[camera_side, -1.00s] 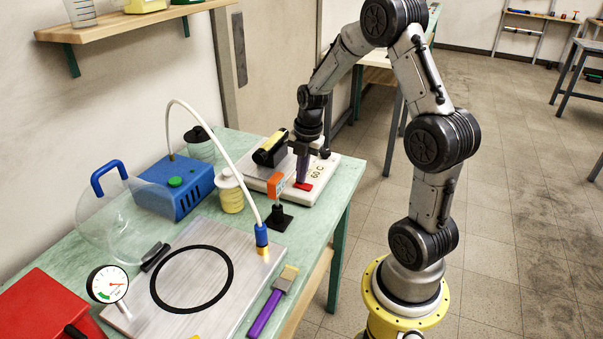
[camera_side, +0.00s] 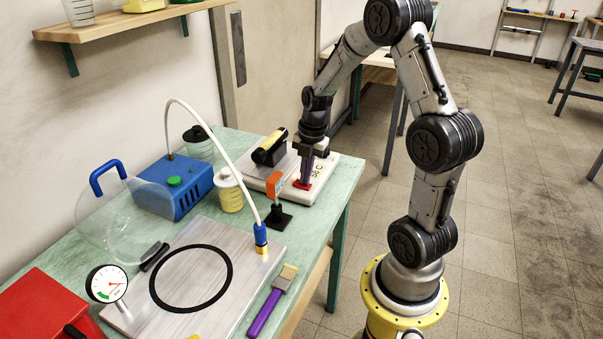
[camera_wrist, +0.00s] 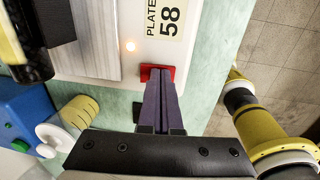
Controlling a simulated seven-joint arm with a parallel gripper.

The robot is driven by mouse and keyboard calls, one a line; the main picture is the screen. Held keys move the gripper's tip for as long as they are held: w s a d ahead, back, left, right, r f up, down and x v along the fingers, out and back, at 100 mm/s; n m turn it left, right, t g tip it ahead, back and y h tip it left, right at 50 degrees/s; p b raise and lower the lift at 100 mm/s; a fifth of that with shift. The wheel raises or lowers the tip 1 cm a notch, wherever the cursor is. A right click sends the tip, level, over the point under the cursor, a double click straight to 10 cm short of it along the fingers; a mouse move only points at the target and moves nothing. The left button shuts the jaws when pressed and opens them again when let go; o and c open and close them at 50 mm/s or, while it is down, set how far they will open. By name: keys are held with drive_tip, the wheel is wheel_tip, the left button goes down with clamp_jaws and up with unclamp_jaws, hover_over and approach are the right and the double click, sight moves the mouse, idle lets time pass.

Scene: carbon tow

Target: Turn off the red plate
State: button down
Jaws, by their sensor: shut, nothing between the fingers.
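The hot plate (camera_side: 328,172) is a white box with a metal top at the back right of the green bench. It also shows in the wrist view (camera_wrist: 110,75), with a label reading "PLATE 58" and a small glowing light (camera_wrist: 129,46). A red switch (camera_wrist: 169,72) sits on its front edge; the side view shows it too (camera_side: 297,185). No plate that is red all over is in view. My gripper (camera_side: 304,184) points down with its purple fingers shut and empty. In the wrist view the fingertips (camera_wrist: 160,72) are at the switch, partly covering it; contact is unclear.
A black roller with a yellow end (camera_side: 270,148) lies on the plate's metal top. An orange-headed stand (camera_side: 277,200), a lidded cup (camera_side: 230,190) and a blue pump (camera_side: 178,188) with a white hose stand nearby. The bench's right edge is close to the plate.

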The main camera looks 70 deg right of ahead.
drive_tip(key=shift+r, duration=0.15)
drive_tip(key=shift+r, duration=0.2)
wheel_tip(320, 180, up, 13)
drive_tip(key=s, duration=0.1)
drive_tip(key=shift+s+r, duration=0.2)
drive_tip(key=shift+s, duration=0.15)
drive_tip(key=shift+w+a+r, duration=0.1)
drive_tip(key=shift+w, duration=0.7)
approach(311, 186)
drive_tip(key=w+f, duration=0.1)
drive_tip(key=f, duration=0.1)
drive_tip(key=w+f, duration=0.3)
drive_tip(key=f, duration=0.1)
drive_tip(key=shift+w+f, duration=0.2)
